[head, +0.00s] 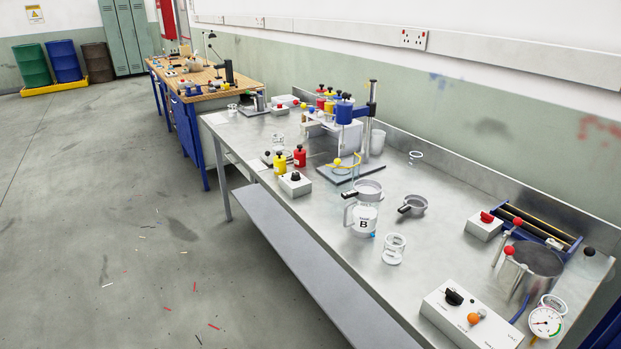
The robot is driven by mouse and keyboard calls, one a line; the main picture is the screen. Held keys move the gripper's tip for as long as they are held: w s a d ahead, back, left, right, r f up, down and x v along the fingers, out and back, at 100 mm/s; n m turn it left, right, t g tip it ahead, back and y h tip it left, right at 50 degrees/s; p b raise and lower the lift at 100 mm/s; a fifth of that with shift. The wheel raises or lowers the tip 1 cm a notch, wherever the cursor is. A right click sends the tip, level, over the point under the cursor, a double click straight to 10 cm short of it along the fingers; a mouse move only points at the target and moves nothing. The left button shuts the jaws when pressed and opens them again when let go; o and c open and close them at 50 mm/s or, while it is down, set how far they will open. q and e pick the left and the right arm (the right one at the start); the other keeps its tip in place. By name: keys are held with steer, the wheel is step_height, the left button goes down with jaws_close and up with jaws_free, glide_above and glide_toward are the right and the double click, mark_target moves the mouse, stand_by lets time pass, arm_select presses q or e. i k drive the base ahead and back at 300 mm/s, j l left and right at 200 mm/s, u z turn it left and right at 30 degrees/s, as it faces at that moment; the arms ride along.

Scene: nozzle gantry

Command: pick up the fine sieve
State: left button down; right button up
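Two grey round sieve-like pans with short black handles are on the steel bench. One pan (369,187) is just behind the clear jug marked B (363,222); I cannot tell whether it rests on the jug or stands behind it. The other pan (416,203) sits to the right on the bench top, its handle pointing left. Their meshes are too small to see, so I cannot tell which is the fine sieve. Neither of my grippers is in view.
An empty glass beaker (393,250) stands in front of the pans. A stand with a blue part (345,112) rises behind left. A white control box (468,318), a pressure gauge (545,322) and a dark-topped cylinder (535,262) are at the right. Bare bench lies around (440,255).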

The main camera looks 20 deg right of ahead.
mark_target(371, 182)
steer(key=i+j+u, duration=0.1)
steer(key=i+u, duration=0.35)
steer(key=i, duration=0.8)
steer(key=i+j+z, duration=0.1)
steer(key=i+z, duration=0.35)
steer(key=i+j+z, duration=0.3)
steer(key=i+z, duration=0.2)
steer(key=i+j+z, duration=0.1)
steer(key=z, duration=0.3)
steer(key=i+j+z, duration=0.15)
steer(key=z, duration=0.25)
steer(key=i+j+z, duration=0.1)
steer(key=z, duration=0.3)
steer(key=k+j, duration=0.05)
steer(key=j, duration=0.05)
